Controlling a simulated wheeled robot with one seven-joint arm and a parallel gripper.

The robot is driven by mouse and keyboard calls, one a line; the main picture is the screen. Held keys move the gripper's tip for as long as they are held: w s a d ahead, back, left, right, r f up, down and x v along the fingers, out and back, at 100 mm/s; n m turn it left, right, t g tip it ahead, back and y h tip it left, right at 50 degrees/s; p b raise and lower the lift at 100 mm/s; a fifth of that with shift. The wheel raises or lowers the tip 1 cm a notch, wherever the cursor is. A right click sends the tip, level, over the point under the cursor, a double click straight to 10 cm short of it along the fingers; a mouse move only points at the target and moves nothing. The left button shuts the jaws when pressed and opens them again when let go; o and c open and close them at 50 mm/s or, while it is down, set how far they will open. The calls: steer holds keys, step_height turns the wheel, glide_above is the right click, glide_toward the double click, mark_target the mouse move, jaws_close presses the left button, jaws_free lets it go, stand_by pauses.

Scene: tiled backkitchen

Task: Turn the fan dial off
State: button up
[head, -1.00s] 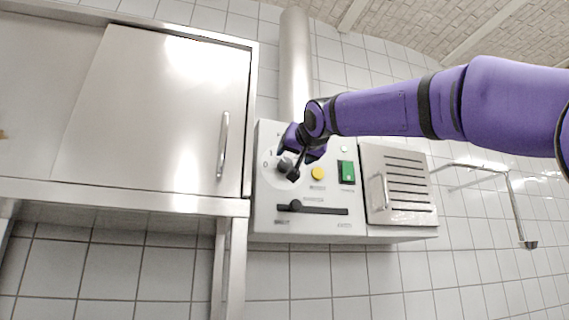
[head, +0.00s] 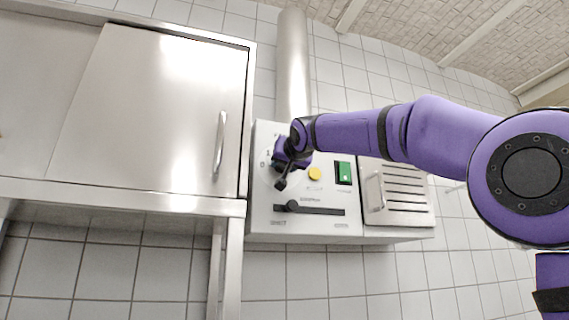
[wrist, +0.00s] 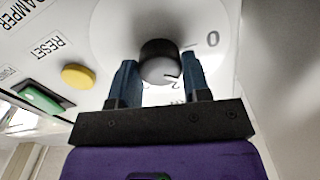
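The fan dial is a dark round knob (wrist: 158,58) on a pale disc with the marks 0 and 2 readable beside it in the wrist view. A thin light mark shows on the knob's lower edge; where it points is hard to tell. My gripper (wrist: 162,80) is open, with one blue finger on each side of the knob's near part. I cannot tell whether the fingers touch it. In the head view my gripper (head: 287,168) is at the upper left of the grey control panel (head: 262,222) and hides most of the dial.
A yellow reset button (head: 314,174), also in the wrist view (wrist: 77,77), and a green switch (head: 344,172) lie right of the dial. A black damper slider (head: 315,210) is below. A vented box (head: 400,190) adjoins on the right; a steel cabinet (head: 150,110) stands close on the left.

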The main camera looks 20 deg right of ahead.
steer(key=shift+c, duration=1.4)
steer(key=n, duration=0.8)
steer(key=shift+n, duration=0.6)
steer(key=o, duration=0.9)
